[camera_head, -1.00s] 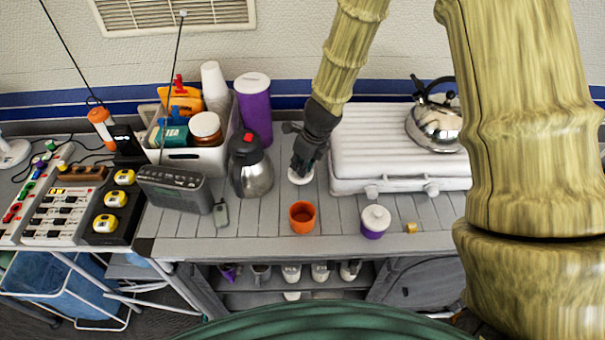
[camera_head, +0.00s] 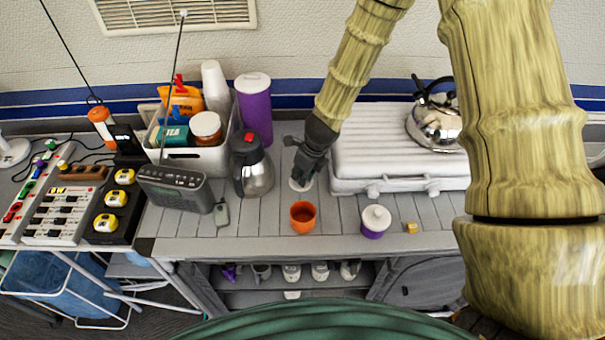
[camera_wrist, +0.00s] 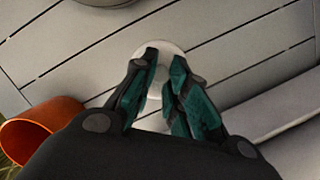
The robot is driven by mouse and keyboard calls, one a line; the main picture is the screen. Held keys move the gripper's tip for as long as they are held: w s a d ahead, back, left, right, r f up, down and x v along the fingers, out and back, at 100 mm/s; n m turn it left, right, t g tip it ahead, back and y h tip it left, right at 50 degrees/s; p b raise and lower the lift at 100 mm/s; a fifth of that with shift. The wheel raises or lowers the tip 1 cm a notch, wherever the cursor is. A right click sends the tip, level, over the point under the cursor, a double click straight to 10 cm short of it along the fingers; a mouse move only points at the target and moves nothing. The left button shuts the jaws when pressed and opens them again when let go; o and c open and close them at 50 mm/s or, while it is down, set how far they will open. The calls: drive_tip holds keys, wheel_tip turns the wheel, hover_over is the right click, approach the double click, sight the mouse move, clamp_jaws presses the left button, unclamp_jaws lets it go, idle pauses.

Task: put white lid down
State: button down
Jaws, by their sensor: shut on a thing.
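The white lid (camera_head: 297,186) is a small round disc low over the grey slatted table, behind the orange cup. In the wrist view the white lid (camera_wrist: 172,50) shows beneath and between my fingertips. My gripper (camera_head: 303,175) points down at it and is shut on it. The wrist view shows the gripper's two dark green fingers (camera_wrist: 163,72) close together at the lid's middle. The part they grip is hidden between the fingers. I cannot tell whether the lid touches the table.
A steel jug (camera_head: 252,167) is to the left. A white ribbed case (camera_head: 385,150) is close on the right. Bare slats lie around the lid.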

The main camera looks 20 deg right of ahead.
drive_tip(key=c, duration=1.4)
unclamp_jaws()
drive_tip(key=shift+v, duration=6.15)
